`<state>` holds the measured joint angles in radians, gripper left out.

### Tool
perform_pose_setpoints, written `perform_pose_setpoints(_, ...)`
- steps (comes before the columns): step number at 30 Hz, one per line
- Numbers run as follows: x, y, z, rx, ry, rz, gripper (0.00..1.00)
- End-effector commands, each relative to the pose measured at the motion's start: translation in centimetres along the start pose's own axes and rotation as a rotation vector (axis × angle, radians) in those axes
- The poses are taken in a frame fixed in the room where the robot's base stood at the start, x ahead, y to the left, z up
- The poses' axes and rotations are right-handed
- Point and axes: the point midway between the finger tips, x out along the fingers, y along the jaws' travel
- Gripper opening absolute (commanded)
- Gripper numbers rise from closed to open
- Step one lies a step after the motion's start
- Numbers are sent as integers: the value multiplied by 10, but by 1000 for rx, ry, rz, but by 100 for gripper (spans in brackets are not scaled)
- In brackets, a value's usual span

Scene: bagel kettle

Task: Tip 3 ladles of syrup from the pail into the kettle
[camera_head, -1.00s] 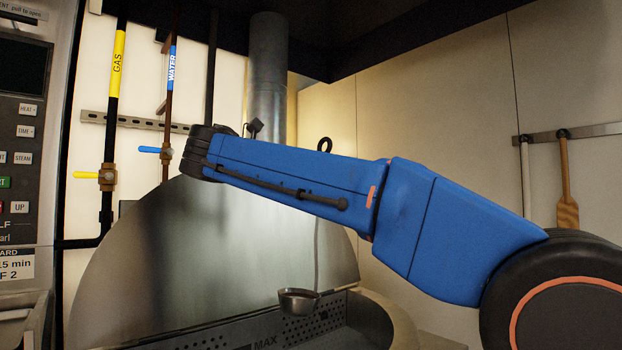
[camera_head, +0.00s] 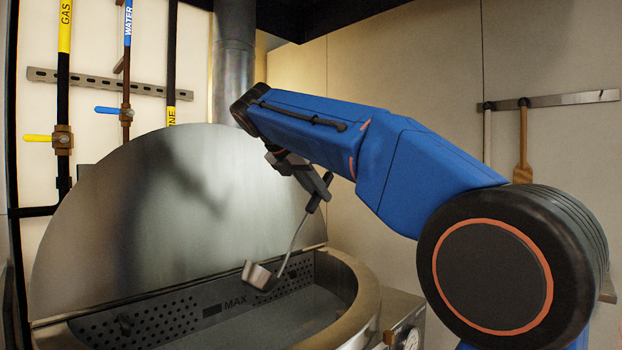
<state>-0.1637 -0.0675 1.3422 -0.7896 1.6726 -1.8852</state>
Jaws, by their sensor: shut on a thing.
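My gripper (camera_head: 314,183) is shut on the dark handle of the ladle (camera_head: 291,247). The handle slants down to the left. The metal ladle bowl (camera_head: 257,275) hangs over the open kettle and is clearly tilted. No stream of syrup shows, and I cannot see whether the bowl holds any. The kettle (camera_head: 362,301) has a wide steel rim, a raised round lid (camera_head: 130,220) and a perforated strip marked MAX inside. A greyish surface shows within it. The pail is not in view.
Gas and water pipes with a yellow valve handle (camera_head: 38,138) and a blue one (camera_head: 107,110) run up the wall at left. A wooden paddle (camera_head: 523,150) hangs from a rail at right.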

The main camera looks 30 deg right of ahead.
Motion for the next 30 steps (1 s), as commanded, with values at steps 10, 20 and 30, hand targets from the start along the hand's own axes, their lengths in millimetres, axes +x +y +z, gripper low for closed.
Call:
perform_pose_setpoints(10,47,-1,-9,3,199,-3,0)
perform_pose_setpoints(20,90,-1,-20,4,386,-3,0)
perform_pose_setpoints(30,127,-1,-29,3,546,-2,0)
